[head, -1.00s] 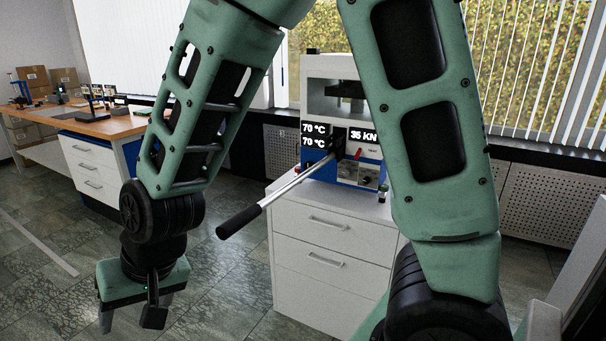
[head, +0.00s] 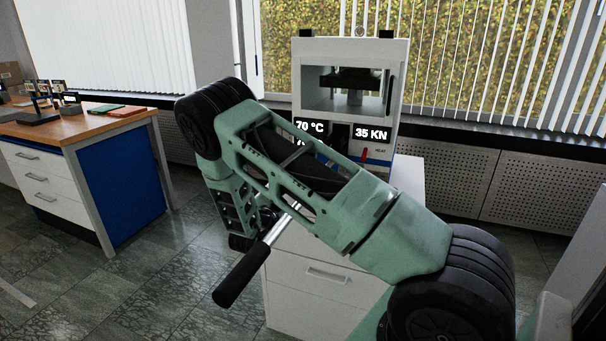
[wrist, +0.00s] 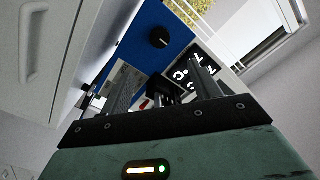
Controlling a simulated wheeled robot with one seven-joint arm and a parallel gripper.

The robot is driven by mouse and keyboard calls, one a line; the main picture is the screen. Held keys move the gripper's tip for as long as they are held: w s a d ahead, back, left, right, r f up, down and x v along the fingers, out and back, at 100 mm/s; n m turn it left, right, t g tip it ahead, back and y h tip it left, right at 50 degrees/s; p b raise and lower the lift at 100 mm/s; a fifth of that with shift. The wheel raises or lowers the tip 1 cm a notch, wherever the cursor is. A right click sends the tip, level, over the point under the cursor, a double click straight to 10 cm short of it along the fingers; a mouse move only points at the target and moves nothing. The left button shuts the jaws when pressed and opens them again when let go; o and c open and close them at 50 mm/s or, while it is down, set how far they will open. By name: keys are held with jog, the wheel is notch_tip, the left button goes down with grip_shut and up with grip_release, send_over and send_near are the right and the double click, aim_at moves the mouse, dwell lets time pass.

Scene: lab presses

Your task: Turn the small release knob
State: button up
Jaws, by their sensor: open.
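The press (head: 398,80) stands on a white drawer cabinet, its displays reading 70 °C and 35 KN. In the wrist view a small round black knob (wrist: 158,37) sits on the blue panel (wrist: 140,48), beside a 70 °C display (wrist: 195,72). I cannot tell for certain that it is the release knob. My gripper (wrist: 164,72) is open and empty, its two fingers pointing toward the press front. The knob appears beyond the fingertips, apart from them.
The press's long lever, with a black grip (head: 241,275), sticks out toward the front left, close to my arm. White drawers (head: 328,275) are below the press. A wooden-topped bench (head: 95,125) with tools stands at the left. Floor between them is clear.

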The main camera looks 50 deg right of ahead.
jog(key=p+x, duration=0.2)
jog(key=x, duration=1.3)
jog(key=c, duration=1)
